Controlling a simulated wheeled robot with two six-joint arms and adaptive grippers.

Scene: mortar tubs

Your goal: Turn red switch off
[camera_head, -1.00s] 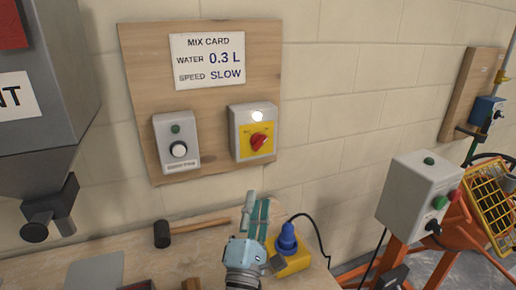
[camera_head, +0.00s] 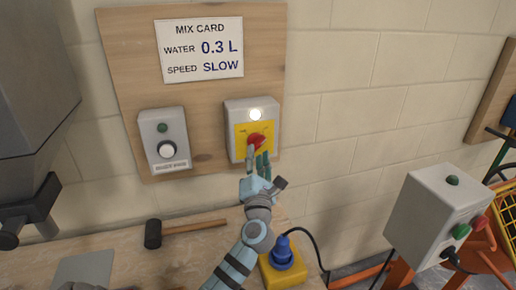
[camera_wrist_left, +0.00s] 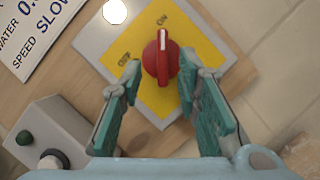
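The red switch (camera_head: 256,140) is a round knob on a yellow plate of a grey box (camera_head: 236,112) on the wooden board. In the left wrist view the red knob (camera_wrist_left: 161,60) has a white mark that points up, toward the ON label (camera_wrist_left: 163,20); the OFF label (camera_wrist_left: 125,59) is to its left. A white lamp (camera_head: 255,115) above the knob is lit. My left gripper (camera_head: 258,160) is at the lower side of the knob. Its fingers (camera_wrist_left: 160,84) are open, one on each side of the knob, with gaps visible. My right gripper is not in view.
A second grey box (camera_head: 165,139) with a green and a white button is on the board to the left. Below, the bench holds a mallet (camera_head: 185,228) and a blue plug in a yellow block (camera_head: 282,268). A grey control box (camera_head: 435,215) stands at right.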

